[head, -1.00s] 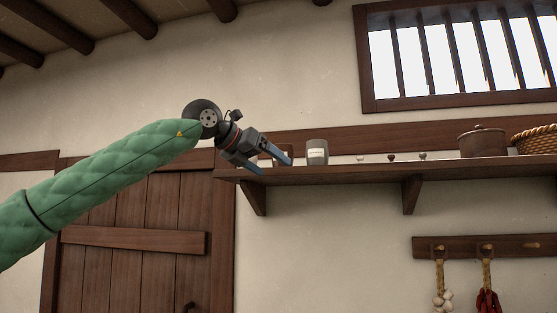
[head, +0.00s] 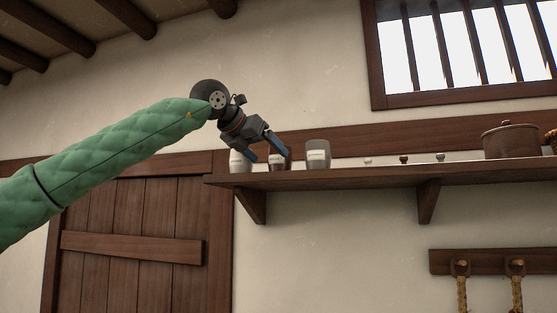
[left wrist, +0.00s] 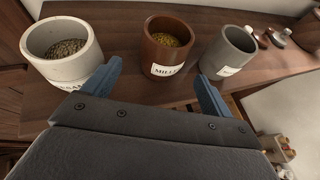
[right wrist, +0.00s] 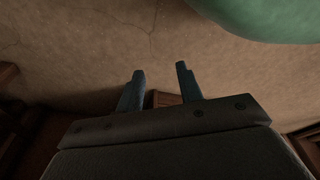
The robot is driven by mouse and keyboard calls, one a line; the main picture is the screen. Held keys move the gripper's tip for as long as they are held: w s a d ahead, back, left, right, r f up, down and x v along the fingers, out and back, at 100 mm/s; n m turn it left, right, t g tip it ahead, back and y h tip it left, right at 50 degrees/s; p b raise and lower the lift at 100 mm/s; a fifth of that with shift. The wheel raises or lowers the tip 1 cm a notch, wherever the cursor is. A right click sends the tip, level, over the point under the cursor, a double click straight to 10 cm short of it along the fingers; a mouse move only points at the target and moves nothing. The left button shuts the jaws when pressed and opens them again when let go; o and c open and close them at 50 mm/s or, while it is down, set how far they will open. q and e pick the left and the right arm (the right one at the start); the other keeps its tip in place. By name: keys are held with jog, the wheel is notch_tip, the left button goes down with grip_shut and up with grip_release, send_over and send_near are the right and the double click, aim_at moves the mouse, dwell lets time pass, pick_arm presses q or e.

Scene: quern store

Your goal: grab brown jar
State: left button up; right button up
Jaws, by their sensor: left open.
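The brown jar (left wrist: 168,50) stands upright on the shelf, with a white label and yellowish grain inside, in the left wrist view. In the head view the brown jar (head: 279,164) is partly hidden by a finger. My left gripper (head: 267,156) is open and empty, close to it. In the left wrist view the left gripper (left wrist: 159,72) has its fingertips on either side of the brown jar's front, the jar standing beyond them. My right gripper (right wrist: 160,72) is open and empty, facing a plain tan surface; it is not in the head view.
A white jar (left wrist: 58,60) of seeds stands left of the brown jar, near the left finger. A grey jar (left wrist: 228,55) stands to the right. The wooden shelf (head: 370,178) also holds small items and a lidded pot (head: 510,142). A barred window (head: 460,50) is above.

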aim_at(272, 155)
pick_arm(q)
jog(key=x, duration=0.1)
jog(key=p+x, duration=0.1)
jog(key=x, duration=0.1)
jog(key=shift+d+r, duration=0.15)
jog(key=shift+r, duration=0.15)
jog(key=shift+w+d+f+p, duration=0.1)
jog(key=shift+w+d+p, duration=0.15)
jog(key=shift+p, duration=0.75)
jog(key=p+x, duration=0.1)
jog(key=x, duration=0.1)
jog(key=shift+w+d+f, duration=0.15)
jog(key=shift+w+f, duration=0.05)
jog(key=shift+w, duration=0.05)
jog(key=shift+w+d+f, duration=0.15)
jog(key=shift+w+f, duration=0.05)
jog(key=shift+s, duration=0.15)
pick_arm(e)
jog(key=s+d+f, duration=0.2)
jog(key=s, duration=0.8)
jog(key=shift+d+f+g, duration=0.2)
jog(key=shift+d+g, duration=0.1)
jog(key=shift+g, duration=0.1)
pick_arm(q)
jog(key=c, duration=1.2)
jog(key=shift+c, duration=0.5)
